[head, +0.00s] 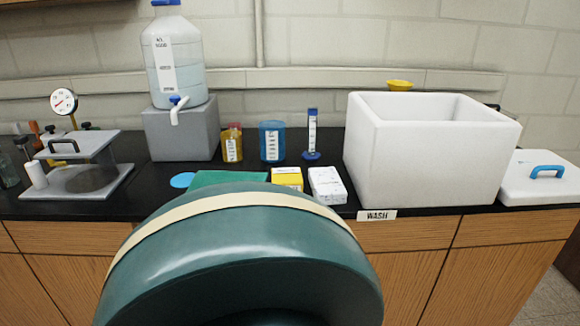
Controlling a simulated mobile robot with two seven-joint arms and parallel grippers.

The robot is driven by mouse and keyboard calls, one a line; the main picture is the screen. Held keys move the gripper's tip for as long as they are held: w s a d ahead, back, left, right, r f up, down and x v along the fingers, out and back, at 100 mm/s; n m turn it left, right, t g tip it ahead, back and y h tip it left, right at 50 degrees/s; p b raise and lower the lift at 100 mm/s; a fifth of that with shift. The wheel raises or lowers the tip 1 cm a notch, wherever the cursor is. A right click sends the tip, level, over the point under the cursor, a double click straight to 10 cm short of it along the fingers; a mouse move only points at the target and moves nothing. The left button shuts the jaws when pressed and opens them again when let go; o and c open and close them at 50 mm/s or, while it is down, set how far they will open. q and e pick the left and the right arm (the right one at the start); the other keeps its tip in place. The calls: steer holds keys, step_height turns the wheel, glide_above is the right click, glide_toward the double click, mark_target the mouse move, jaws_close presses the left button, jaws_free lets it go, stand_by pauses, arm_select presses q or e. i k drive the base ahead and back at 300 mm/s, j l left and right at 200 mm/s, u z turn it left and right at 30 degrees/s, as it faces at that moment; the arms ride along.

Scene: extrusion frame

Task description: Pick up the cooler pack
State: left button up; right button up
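I cannot make out a cooler pack in the head view. A large white foam cooler box (430,155) stands open on the right part of the black bench. Its front wall hides the floor of the box, so I cannot tell what lies inside. Its white lid (540,185) with a blue handle lies flat on the bench to the right of it. Neither of my grippers is in view.
On the black bench stand a carboy (175,65) on a grey block (180,135), an amber jar (232,145), a blue jar (272,142), a cylinder (312,135), a yellow box (287,178) and a white box (327,186). The lower middle view is blocked.

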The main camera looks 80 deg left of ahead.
mark_target(327, 187)
steer(key=u, duration=2.2)
steer(key=i+j, duration=0.1)
steer(key=j, duration=0.3)
steer(key=i+j, duration=0.1)
steer(key=j, duration=0.75)
steer(key=i+j+z, duration=0.1)
steer(key=j+z, duration=0.45)
steer(key=j, duration=0.3)
